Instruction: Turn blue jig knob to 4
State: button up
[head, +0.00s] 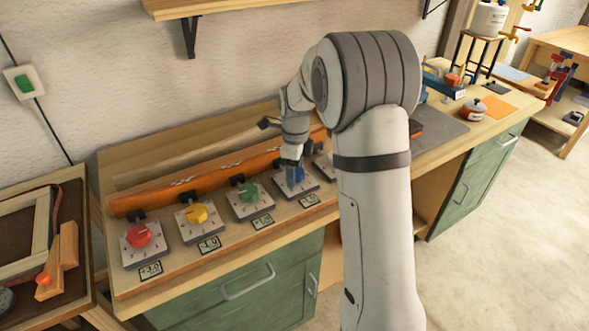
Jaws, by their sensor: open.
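The blue jig knob (296,174) sits on a pale square dial plate (308,188) in a row along the front of the workbench. My gripper (291,170) is down at the blue knob, with its fingers over or beside it. The gripper is open; whether its fingers touch the knob cannot be told. The gripper hides much of the knob, so its pointer setting cannot be read. A small display (309,200) stands in front of the blue dial, too small to read surely.
Green (249,191), yellow (197,214) and red (138,235) knobs stand in the row to the left. Another dial (324,165) is partly hidden by my arm at the right. A long orange-brown lath (185,188) runs behind the knobs.

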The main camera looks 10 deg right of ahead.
jog(key=shift+r, duration=0.15)
notch_tip(320, 180, up, 8)
jog(key=shift+f, duration=0.25)
jog(key=shift+s+r+n, duration=0.25)
jog(key=shift+s+n, duration=0.05)
jog(key=s+r+n+t, duration=0.1)
jog(key=s+n+t, duration=0.1)
jog(key=s+n, duration=2.1)
jog(key=s, duration=0.5)
jog(key=shift+t, duration=0.3)
